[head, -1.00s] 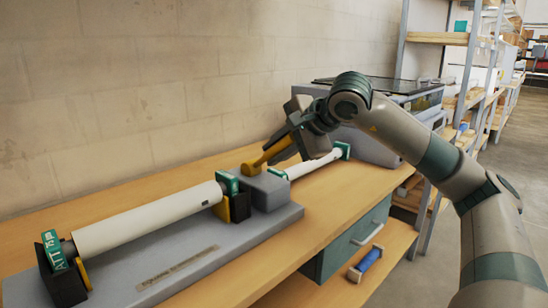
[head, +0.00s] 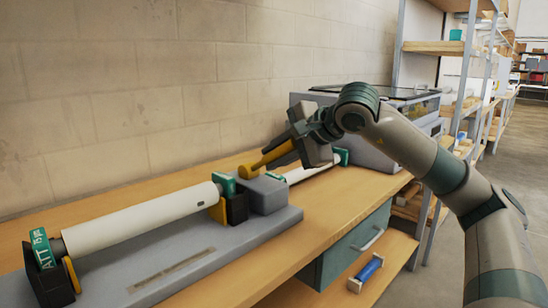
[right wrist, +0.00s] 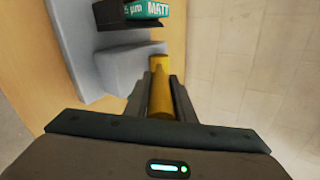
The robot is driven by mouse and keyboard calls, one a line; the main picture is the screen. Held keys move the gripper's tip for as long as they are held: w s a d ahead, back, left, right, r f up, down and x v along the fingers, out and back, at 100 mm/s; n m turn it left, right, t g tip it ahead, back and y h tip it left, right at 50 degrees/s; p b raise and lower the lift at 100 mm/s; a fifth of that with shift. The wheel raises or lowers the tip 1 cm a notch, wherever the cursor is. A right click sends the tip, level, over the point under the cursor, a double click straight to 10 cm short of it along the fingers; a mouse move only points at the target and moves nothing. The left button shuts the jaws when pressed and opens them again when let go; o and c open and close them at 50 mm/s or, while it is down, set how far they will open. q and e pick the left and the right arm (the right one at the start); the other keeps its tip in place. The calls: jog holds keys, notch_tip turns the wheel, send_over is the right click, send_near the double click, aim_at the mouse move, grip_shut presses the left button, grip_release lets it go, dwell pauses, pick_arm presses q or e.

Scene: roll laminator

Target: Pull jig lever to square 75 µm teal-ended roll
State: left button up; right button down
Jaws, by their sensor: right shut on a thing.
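The white roll (head: 140,218) with teal ends lies in the grey squaring jig (head: 190,270), between black end holders with yellow pieces. Its near-left teal end (head: 41,248) carries partly readable lettering; in the right wrist view a teal end (right wrist: 146,9) reads "µm MATT", partly cut off. The yellow jig lever (head: 262,164) rises at a slant from the grey block (head: 265,194) at the jig's right end. My right gripper (head: 290,150) is shut on the lever, which runs between its fingers in the right wrist view (right wrist: 161,95). My left gripper is not in view.
A second white roll (head: 308,172) with teal ends lies behind the jig block, partly hidden. A grey machine (head: 370,150) stands at the bench's far end. A blue roll (head: 369,268) lies on the lower shelf. Bare bench top (head: 335,208) is right of the jig.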

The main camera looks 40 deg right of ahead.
jog(key=shift+a+f, duration=0.1)
jog(key=shift+f, duration=0.05)
jog(key=c, duration=1.5)
grip_release()
jog(key=shift+s, duration=0.1)
jog(key=shift+c, duration=0.2)
jog(key=shift+s+d+r, duration=0.2)
jog(key=shift+s+r, duration=0.2)
jog(key=v, duration=1.6)
jog(key=shift+s+p, duration=0.2)
jog(key=shift+p, duration=0.25)
jog(key=shift+r, duration=0.1)
